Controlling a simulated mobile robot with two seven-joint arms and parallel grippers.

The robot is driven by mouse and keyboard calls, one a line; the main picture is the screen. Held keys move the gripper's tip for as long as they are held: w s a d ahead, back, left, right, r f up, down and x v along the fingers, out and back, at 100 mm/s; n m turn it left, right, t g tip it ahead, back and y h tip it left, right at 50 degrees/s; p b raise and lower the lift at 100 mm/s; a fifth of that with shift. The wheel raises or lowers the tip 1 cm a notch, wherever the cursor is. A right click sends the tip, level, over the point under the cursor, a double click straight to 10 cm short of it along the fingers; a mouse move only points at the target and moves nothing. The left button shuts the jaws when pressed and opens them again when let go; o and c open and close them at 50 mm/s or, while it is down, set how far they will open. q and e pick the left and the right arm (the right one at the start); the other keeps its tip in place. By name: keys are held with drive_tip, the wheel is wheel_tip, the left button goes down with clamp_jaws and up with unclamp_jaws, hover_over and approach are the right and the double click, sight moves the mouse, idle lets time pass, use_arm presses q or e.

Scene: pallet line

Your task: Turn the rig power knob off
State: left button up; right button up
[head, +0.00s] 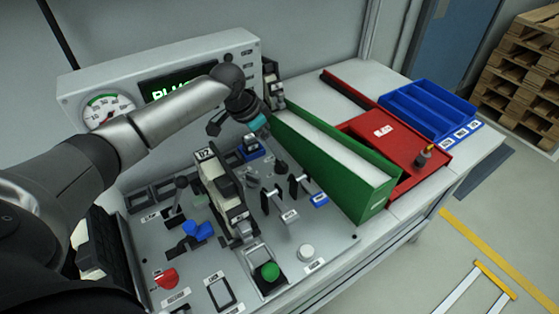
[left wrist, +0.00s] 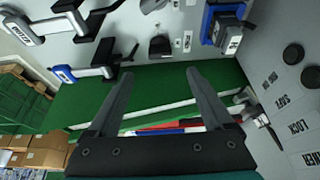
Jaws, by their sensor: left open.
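My left gripper (head: 236,108) is over the back of the control panel (head: 335,238), in front of the console (head: 75,83) with the gauge and green display. In the left wrist view its two fingers (left wrist: 162,62) are spread apart with nothing between them. Round black knobs (left wrist: 293,54) sit on the grey face at the right of that view, apart from the fingers. A small black part (left wrist: 160,45) lies beyond the fingertips. I cannot read which knob is marked rig power, and my arm hides part of the console. My right gripper is not in view.
A green box (head: 375,198) stands right of the panel controls, close to my gripper. Blue-based switches (head: 197,230), black levers, a red button (head: 166,278) and a green button (head: 268,271) crowd the panel. A red tray (head: 400,165) and blue bin (head: 440,110) lie further right.

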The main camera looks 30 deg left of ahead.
sight(281, 162)
use_arm(q)
drive_tip(key=b+x, duration=0.2)
drive_tip(key=x, duration=0.7)
drive_tip(key=shift+c, duration=0.3)
